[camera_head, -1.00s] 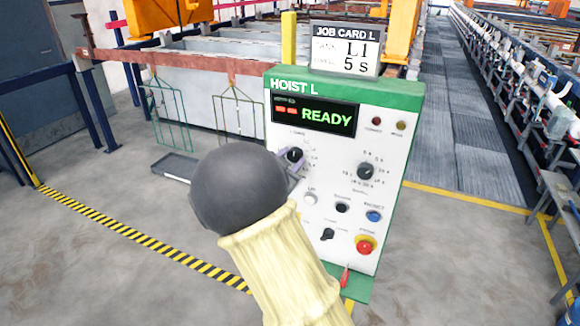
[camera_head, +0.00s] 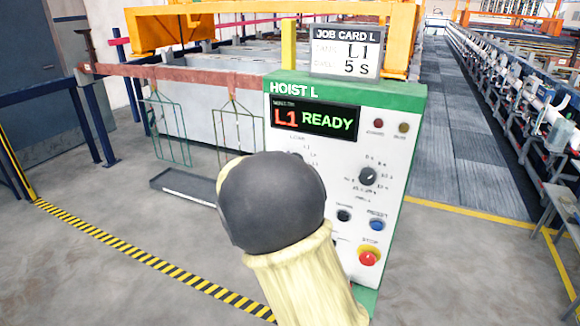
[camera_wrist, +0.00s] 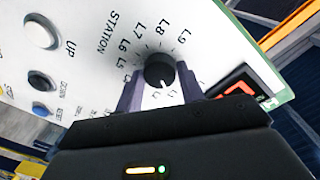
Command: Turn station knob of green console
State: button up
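The console (camera_head: 345,88) is white with a green border and is headed HOIST L. Its display (camera_head: 316,119) reads L1 in red and READY in green. The black station knob (camera_wrist: 160,71) sits in a ring of L labels; its white mark points down toward L1 in the wrist view. My gripper (camera_wrist: 161,84) has one grey-purple finger on each side of the knob, and the fingers look closed against it. In the head view my arm's dark rounded end covers the gripper and most of the knob.
The job card (camera_head: 346,52) above the console reads L1 and 5 S. A second black dial (camera_head: 368,176), a blue button (camera_head: 377,225) and a red stop button (camera_head: 368,258) are on the same face. A grey tray (camera_head: 185,188) lies on the floor at left.

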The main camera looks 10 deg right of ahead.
jog(key=o, duration=0.4)
jog(key=shift+c, duration=0.2)
jog(key=b+v, duration=0.2)
jog(key=v, duration=1.5)
jog(key=shift+a, duration=0.2)
jog(key=shift+f, duration=0.15)
